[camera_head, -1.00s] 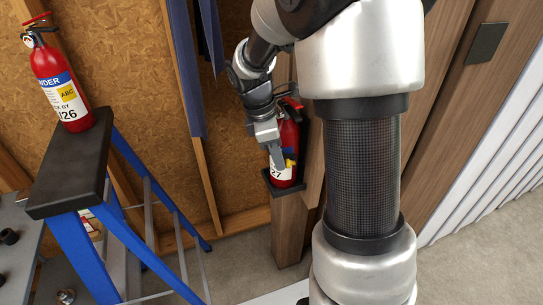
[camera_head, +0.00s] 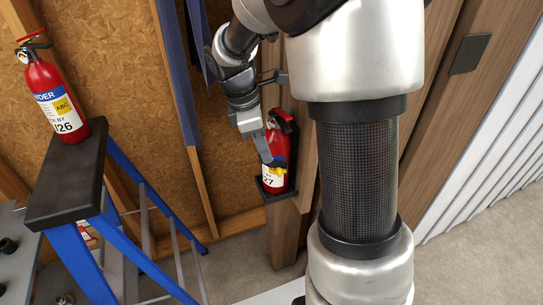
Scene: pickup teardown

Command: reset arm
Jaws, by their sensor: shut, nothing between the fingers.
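My gripper (camera_head: 269,163) hangs down in the middle of the view, at the end of my folded arm. Its fingers are shut with nothing between them. It is in front of a red fire extinguisher (camera_head: 282,150), which stands in a dark bracket (camera_head: 279,197) on a wooden post. My gripper hides part of the extinguisher's left side and label. I cannot tell whether the fingertips touch it. My arm's large silver and black links fill the centre right.
A second red extinguisher (camera_head: 56,95) stands on the black top of a blue stepladder (camera_head: 68,183) at left. A grey surface with small dark parts (camera_head: 9,245) is at the lower left. Wooden studs and a board wall are behind. Bare floor (camera_head: 480,258) shows at the lower right.

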